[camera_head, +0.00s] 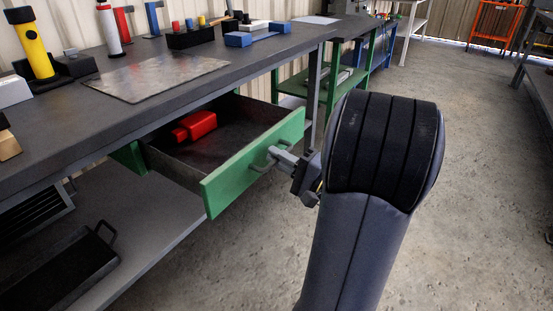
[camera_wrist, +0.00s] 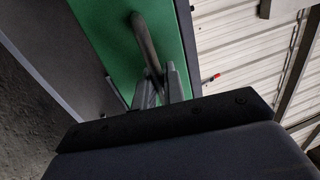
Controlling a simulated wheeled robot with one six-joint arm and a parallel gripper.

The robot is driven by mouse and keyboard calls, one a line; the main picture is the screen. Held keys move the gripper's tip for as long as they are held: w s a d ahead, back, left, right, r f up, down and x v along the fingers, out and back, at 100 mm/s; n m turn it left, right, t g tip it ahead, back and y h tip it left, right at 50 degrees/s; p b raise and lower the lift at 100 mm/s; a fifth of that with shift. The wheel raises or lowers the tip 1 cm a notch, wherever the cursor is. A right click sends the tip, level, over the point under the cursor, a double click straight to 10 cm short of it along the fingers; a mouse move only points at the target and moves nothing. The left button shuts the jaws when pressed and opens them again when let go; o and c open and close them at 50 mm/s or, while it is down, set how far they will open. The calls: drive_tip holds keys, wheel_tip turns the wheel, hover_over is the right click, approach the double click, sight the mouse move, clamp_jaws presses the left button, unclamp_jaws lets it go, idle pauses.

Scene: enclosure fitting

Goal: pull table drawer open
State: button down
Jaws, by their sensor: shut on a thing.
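The table drawer (camera_head: 254,165) has a green front and dark inside, and it stands well out from under the grey table (camera_head: 190,75). A red object (camera_head: 195,126) lies inside it. A bar handle (camera_head: 262,163) sits on the drawer's front. My gripper (camera_head: 279,158) is shut on this handle, with the arm reaching in from the right. In the wrist view, the fingers (camera_wrist: 161,88) close around the curved grey handle (camera_wrist: 147,42) against the green front (camera_wrist: 105,40). The exact finger contact is partly hidden.
A metal sheet (camera_head: 155,80), a yellow flashlight (camera_head: 33,45), a blue holder (camera_head: 258,35) and several small items stand on the tabletop. A lower shelf (camera_head: 175,215) holds a black tray (camera_head: 60,270). The concrete floor (camera_head: 460,180) to the right is clear.

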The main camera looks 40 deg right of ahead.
drive_tip(key=shift+s, duration=0.15)
drive_tip(key=c, duration=1.6)
unclamp_jaws()
drive_tip(key=shift+d, duration=0.1)
drive_tip(key=p+v, duration=0.1)
drive_tip(key=v, duration=1)
drive_tip(key=shift+p, duration=0.35)
